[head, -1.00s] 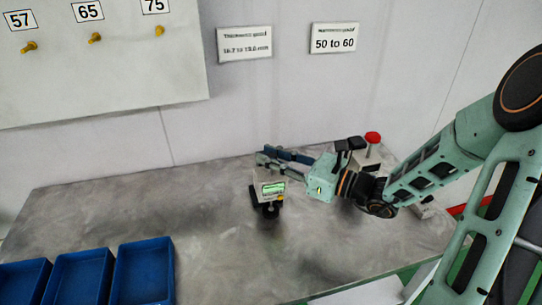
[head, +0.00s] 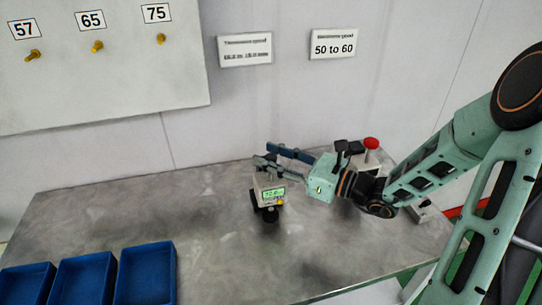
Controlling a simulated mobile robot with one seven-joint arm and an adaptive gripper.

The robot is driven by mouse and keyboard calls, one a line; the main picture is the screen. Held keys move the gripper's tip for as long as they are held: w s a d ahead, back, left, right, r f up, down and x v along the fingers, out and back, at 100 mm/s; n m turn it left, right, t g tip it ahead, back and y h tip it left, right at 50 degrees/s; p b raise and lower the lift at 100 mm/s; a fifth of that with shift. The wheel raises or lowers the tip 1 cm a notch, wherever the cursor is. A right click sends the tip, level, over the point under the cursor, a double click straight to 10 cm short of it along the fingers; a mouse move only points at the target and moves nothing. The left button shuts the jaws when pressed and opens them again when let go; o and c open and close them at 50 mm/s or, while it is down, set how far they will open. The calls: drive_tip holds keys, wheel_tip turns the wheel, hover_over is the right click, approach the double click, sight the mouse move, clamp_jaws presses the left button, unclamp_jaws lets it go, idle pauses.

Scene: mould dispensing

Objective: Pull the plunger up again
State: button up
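The gauge (head: 268,193) is a small pale box with a lit green display and a black foot. It stands upright on the grey table. The display shows digits too small to read surely. My gripper (head: 266,154) reaches in from the right, just above the top of the gauge. One finger is pale and one is dark blue, and they lie close to each other. The plunger cannot be made out; the fingers cover the top of the gauge. I cannot tell whether the fingers are closed on anything.
Blue trays (head: 146,272) stand at the front left of the table (head: 210,215). A red button (head: 371,143) on a pale box is at the back right, behind my arm. Signs and numbered pegs are on the wall. The table's middle is clear.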

drive_tip(key=v, duration=1.2)
